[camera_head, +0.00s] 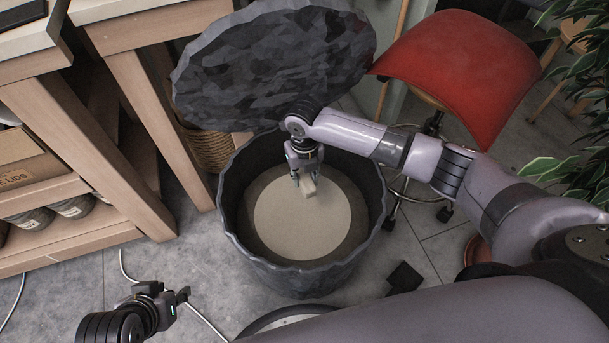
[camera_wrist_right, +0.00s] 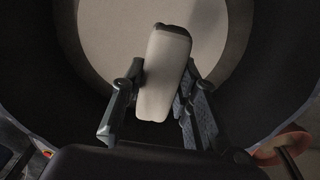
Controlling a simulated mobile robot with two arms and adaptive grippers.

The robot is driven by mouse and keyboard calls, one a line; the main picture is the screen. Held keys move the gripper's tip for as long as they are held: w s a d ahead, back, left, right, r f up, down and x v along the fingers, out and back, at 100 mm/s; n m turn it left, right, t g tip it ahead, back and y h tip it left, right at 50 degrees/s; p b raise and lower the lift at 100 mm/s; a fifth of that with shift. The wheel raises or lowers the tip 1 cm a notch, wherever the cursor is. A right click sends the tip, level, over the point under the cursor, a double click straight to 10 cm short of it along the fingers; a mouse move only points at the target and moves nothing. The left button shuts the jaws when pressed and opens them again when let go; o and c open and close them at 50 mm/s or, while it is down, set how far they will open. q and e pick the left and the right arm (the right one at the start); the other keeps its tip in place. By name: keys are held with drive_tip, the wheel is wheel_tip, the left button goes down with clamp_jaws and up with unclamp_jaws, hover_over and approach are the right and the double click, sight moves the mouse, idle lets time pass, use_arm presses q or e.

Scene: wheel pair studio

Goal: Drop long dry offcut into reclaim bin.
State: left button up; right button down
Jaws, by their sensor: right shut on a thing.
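The reclaim bin (camera_head: 231,203) is a large dark round tub with its rough grey lid (camera_head: 262,62) tilted up behind it. A pale round surface (camera_head: 285,222) shows inside the bin. My right gripper (camera_head: 303,184) reaches down into the bin's opening from above, shut on the pale offcut (camera_head: 309,189). In the right wrist view the offcut (camera_wrist_right: 165,72) is a long pale block between the two fingers, with the pale surface behind it. My left gripper (camera_head: 182,301) is low at the left, outside the bin; its fingers look apart and empty.
A wooden shelf unit (camera_head: 150,120) stands at the left with a cardboard box (camera_head: 25,165). A red stool (camera_head: 460,65) stands behind right, with a plant (camera_head: 580,100) beyond. A woven basket (camera_head: 208,150) is behind the bin. A white cable (camera_head: 205,322) lies on the floor.

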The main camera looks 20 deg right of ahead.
sight(304, 176)
drive_tip(key=c, duration=1.2)
unclamp_jaws()
drive_tip(key=shift+r, duration=0.15)
wheel_tip(304, 176, up, 12)
drive_tip(key=shift+f, duration=0.1)
drive_tip(key=shift+s+f, duration=0.1)
